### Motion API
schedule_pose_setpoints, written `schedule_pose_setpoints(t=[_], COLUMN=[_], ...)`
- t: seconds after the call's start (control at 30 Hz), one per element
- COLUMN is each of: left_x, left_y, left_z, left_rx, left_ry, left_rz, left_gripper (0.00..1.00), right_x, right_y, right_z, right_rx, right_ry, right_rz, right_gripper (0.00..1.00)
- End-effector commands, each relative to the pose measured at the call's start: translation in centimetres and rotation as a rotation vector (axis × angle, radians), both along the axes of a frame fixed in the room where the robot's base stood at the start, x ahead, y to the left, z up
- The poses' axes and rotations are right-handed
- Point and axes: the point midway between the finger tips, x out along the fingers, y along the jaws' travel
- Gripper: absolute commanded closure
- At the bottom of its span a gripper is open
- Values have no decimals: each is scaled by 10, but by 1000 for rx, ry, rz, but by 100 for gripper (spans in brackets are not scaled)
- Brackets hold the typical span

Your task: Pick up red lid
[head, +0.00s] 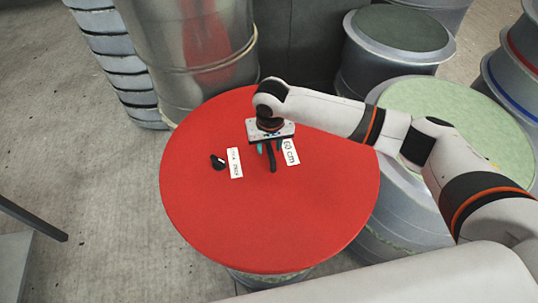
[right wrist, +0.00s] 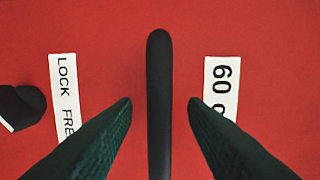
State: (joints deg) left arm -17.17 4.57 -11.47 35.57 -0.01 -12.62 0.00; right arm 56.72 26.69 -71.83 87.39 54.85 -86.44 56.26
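The red lid (head: 275,225) is a wide round disc lying flat on a drum in the middle of the head view. It fills the right wrist view (right wrist: 270,30) as a red surface. A black bar handle (right wrist: 160,60) stands on it between two white labels. My right gripper (head: 267,158) is over the lid's upper middle, pointing down. In the right wrist view its fingers (right wrist: 160,103) are apart, one on each side of the handle, with gaps visible between. Whether the fingertips reach down beside the handle is hard to tell. My left gripper is not in view.
A small black knob (head: 218,162) sits on the lid beside the label (head: 236,163). A shiny metal drum (head: 190,50) stands behind left. A green-topped drum (head: 440,110) and a grey-topped drum (head: 400,28) stand to the right. Concrete floor (head: 80,180) is mostly clear at left.

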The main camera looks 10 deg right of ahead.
Motion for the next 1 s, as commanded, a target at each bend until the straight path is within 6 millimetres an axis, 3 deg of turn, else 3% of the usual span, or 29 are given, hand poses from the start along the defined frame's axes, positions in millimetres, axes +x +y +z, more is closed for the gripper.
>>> schedule_pose_setpoints(t=[0.1,0.37,0.6,1.0], left_x=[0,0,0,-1], left_y=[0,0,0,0], left_z=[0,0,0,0], left_rx=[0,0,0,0], left_ry=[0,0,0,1], left_rz=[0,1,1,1], left_gripper=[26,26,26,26], right_x=[1,1,1,1], right_y=[0,0,0,0], right_z=[-11,-13,-12,-12], right_rx=[-1,0,0,0], right_ry=[0,-1,-1,-1], right_rz=[1,2,1,1], right_gripper=[60,62,100,100])
